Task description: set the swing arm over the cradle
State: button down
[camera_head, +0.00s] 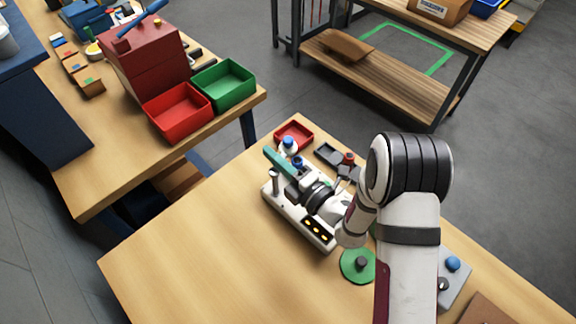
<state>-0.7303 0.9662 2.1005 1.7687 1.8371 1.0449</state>
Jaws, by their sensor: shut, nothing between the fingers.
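A white-based machine (294,222) stands near the back edge of the front table, with an upright metal post (275,181) at its left side. A green bar (279,161), which looks like the swing arm, slants across the back of the machine. A blue knob (297,161) shows beside it. My arm reaches in from the right. My gripper (299,184) is low over the machine, close to the green bar; its dark body covers much of the middle. The gripper is shut and empty. I cannot make out the cradle or whether the gripper touches the bar.
Behind the machine are a small red tray (294,133), a dark tray (328,153) and a white item with a blue top (288,146). A green disc (356,266) with a dark knob and a grey button box (455,278) lie right. The table's left front (200,260) is clear.

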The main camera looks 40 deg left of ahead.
aim_at(288, 146)
jog(key=shift+w, duration=1.6)
jog(key=shift+s, duration=0.1)
jog(key=shift+m+t, duration=0.7)
jog(key=shift+t, duration=0.2)
jog(key=shift+d+m+t+h, duration=0.3)
jog(key=shift+m+t, duration=0.3)
jog(key=shift+t, duration=0.5)
jog(key=shift+d+m+t+h, duration=0.3)
jog(key=shift+d+m+t, duration=0.2)
jog(key=shift+t, duration=0.2)
jog(key=shift+w+d+m+t+h, duration=0.3)
jog(key=shift+m+t, duration=0.2)
jog(key=shift+t, duration=0.2)
